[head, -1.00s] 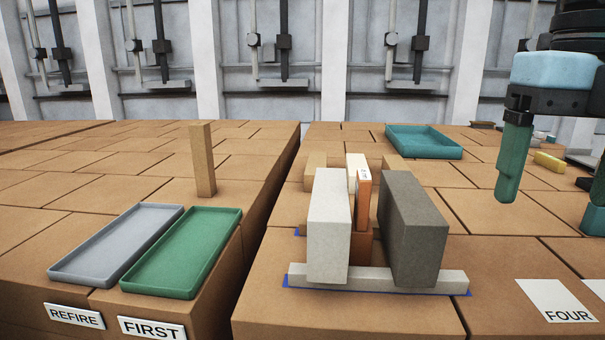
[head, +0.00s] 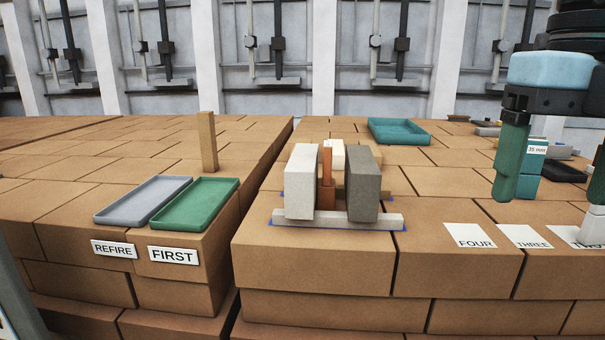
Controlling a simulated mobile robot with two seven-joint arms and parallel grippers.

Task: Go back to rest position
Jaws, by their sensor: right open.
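My right gripper (head: 553,170) is at the right side of the head view, raised above the brick surface. Its green fingers are wide apart with nothing seen between them, and the right finger is partly cut off by the picture edge. It is well to the right of the standing bricks. My left gripper does not show. A light grey brick (head: 302,183) and a dark grey brick (head: 363,184) stand upright, with an orange-brown piece (head: 327,178) between them. A low pale bar (head: 338,220) lies in front of them.
A grey tray (head: 113,220) and a green tray (head: 165,227) lie at the left, above the REFIRE (head: 113,249) and FIRST (head: 174,256) signs. A teal tray (head: 426,139) is at the back. FOUR (head: 470,236) and THREE (head: 524,237) cards lie at the right. A gap separates the stacks.

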